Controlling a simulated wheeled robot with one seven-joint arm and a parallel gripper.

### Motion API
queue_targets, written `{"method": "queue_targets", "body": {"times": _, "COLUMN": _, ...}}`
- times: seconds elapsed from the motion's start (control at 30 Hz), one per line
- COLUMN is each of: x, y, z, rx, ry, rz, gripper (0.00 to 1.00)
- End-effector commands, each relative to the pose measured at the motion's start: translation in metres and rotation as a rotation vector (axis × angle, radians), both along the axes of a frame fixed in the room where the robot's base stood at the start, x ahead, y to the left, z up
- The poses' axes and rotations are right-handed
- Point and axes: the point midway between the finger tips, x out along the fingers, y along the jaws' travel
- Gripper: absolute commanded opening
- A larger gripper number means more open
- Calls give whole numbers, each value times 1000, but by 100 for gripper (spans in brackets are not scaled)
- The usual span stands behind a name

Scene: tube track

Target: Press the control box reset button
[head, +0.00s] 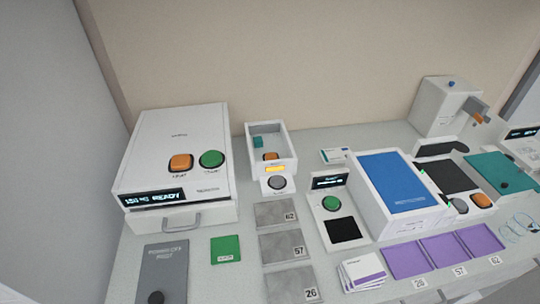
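No label in view legibly reads control box or reset. A small open-topped white box (290,140) at the middle has a lit orange display (275,169) and a grey round button (276,183) on its front. Inside it are an orange button (270,156) and a teal block (257,142). A large white box (172,130) at the left has an orange button (180,162), a green button (211,159) and a display ending in READY (153,198). A device at the right has a grey button (460,205) and an orange button (481,200). My gripper is not in view.
A small display unit (325,183) with a green button (331,203) stands right of the middle. A blue-topped box (391,178), purple trays (404,261) and a white stand (437,106) fill the right. Grey pads (277,213) and a green square (225,249) lie in front.

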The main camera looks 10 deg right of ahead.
Motion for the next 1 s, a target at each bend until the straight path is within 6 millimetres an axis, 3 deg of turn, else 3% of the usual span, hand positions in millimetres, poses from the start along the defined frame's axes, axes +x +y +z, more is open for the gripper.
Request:
{"method": "queue_targets", "body": {"times": 0.03, "x": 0, "y": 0, "z": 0, "rx": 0, "ry": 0, "rz": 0, "gripper": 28}}
{"method": "queue_targets", "body": {"times": 0.17, "x": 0, "y": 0, "z": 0, "rx": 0, "ry": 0, "rz": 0, "gripper": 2}}
{"method": "queue_targets", "body": {"times": 0.2, "x": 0, "y": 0, "z": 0, "rx": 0, "ry": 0, "rz": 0, "gripper": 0}}
{"method": "queue_targets", "body": {"times": 1.0, "x": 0, "y": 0, "z": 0, "rx": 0, "ry": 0, "rz": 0, "gripper": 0}}
